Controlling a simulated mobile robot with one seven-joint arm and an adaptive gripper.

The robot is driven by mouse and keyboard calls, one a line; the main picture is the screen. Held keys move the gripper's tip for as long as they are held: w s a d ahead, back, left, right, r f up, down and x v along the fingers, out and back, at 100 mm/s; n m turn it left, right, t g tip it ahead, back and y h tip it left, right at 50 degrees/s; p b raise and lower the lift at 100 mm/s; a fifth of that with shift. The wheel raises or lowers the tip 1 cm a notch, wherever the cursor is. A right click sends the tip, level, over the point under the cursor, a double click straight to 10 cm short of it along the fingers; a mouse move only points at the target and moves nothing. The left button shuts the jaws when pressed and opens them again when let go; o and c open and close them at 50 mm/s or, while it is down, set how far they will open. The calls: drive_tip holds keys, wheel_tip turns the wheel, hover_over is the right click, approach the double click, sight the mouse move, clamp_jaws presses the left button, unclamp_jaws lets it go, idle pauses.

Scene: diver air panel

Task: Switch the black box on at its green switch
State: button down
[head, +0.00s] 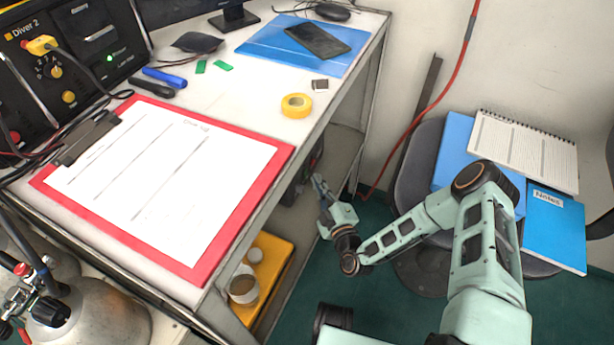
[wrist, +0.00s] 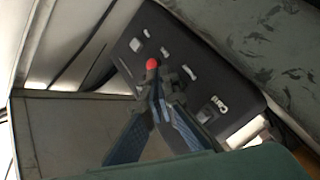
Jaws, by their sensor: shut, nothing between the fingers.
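A black box (wrist: 190,62) with several pale fittings on its face shows in the wrist view, tilted in the picture. A red round knob or lamp (wrist: 152,63) on it appears right at my fingertips; I cannot tell whether they touch. I make out no green switch on this face; my fingers hide part of it. My gripper (wrist: 160,82) is shut and empty. In the head view my gripper (head: 318,181) reaches in under the desk's right side, beside a dark object (head: 314,160) on the lower shelf, mostly hidden by the desk.
On the desk (head: 232,98) a black "Diver 2" panel (head: 88,70) has a lit green lamp (head: 109,58). A red clipboard (head: 280,160) lies in front. A yellow tray (head: 268,290) sits below. A chair (head: 425,150) with notebooks and a red cable (head: 437,105) are at right.

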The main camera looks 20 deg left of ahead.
drive_tip(key=shift+a, duration=0.2)
drive_tip(key=shift+a, duration=0.25)
drive_tip(key=shift+w+a+f, duration=0.1)
drive_tip(key=shift+a, duration=0.15)
idle(0.6)
idle(0.4)
drive_tip(key=shift+d, duration=0.7)
drive_tip(key=shift+s+d+r+p, duration=0.15)
drive_tip(key=shift+d+p, duration=0.05)
drive_tip(key=shift+d, duration=0.6)
drive_tip(key=shift+s+d+r+p, duration=0.15)
drive_tip(key=shift+d+p, duration=0.1)
drive_tip(key=shift+d, duration=0.6)
drive_tip(key=shift+s+d+r+p, duration=0.1)
drive_tip(key=shift+s+d+p, duration=0.1)
drive_tip(key=shift+d, duration=0.6)
